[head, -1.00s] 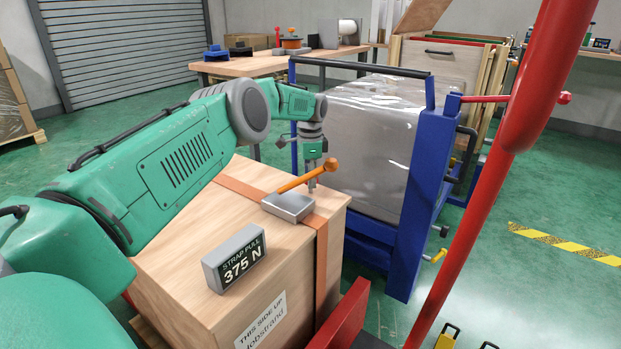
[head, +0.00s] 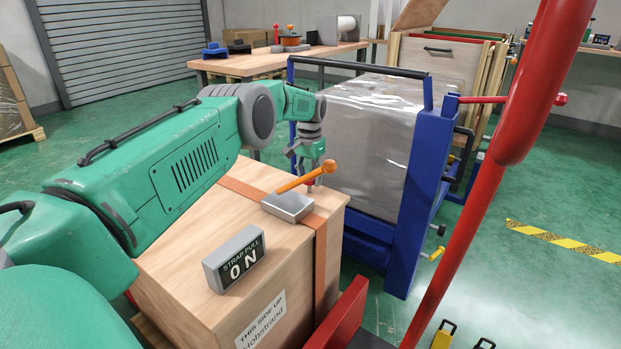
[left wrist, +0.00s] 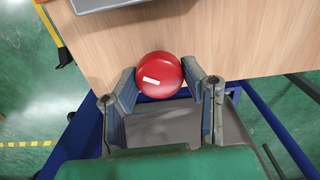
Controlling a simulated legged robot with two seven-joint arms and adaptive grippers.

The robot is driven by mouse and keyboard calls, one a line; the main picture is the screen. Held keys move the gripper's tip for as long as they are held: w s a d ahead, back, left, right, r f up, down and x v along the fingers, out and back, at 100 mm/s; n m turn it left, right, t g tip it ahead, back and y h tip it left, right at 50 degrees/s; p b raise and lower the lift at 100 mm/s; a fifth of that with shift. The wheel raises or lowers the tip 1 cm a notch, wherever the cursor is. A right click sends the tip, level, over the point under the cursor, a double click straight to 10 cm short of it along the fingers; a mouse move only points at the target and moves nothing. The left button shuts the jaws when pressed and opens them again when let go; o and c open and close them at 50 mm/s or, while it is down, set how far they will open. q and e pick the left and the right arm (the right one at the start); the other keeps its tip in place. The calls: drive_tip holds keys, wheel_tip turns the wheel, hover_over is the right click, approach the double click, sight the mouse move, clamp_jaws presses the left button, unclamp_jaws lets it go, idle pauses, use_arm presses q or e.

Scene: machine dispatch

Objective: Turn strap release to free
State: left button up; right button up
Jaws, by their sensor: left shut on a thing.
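The strap release is a grey block (head: 288,206) on top of the wooden crate (head: 190,240), on the orange strap (head: 240,188), with an orange ball-ended lever (head: 301,179) reaching up to the right. A red round knob (left wrist: 161,75) with a white mark fills the space between the fingers of my left gripper (left wrist: 165,88), which is shut on it. In the head view my left gripper (head: 311,166) points down behind the lever, and a little red shows below it. The tilted display (head: 235,259) on the crate reads strap pull 0 N. My right gripper is out of view.
A blue frame (head: 424,175) with a wrapped grey load (head: 370,130) stands close behind the crate. A red post (head: 490,190) crosses the right side. A workbench (head: 270,62) stands at the back.

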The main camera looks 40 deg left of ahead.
use_arm(q)
drive_tip(key=n, duration=0.4)
drive_tip(key=shift+w+a+r+n, duration=0.15)
drive_tip(key=shift+w+r+n, duration=0.15)
drive_tip(key=shift+r, duration=0.1)
drive_tip(key=shift+n, duration=1.9)
drive_tip(key=shift+f, duration=0.1)
drive_tip(key=o, duration=1.1)
drive_tip(key=shift+s+d, duration=0.1)
drive_tip(key=shift+d, duration=0.1)
drive_tip(key=shift+o, duration=0.2)
drive_tip(key=shift+s+d, duration=0.1)
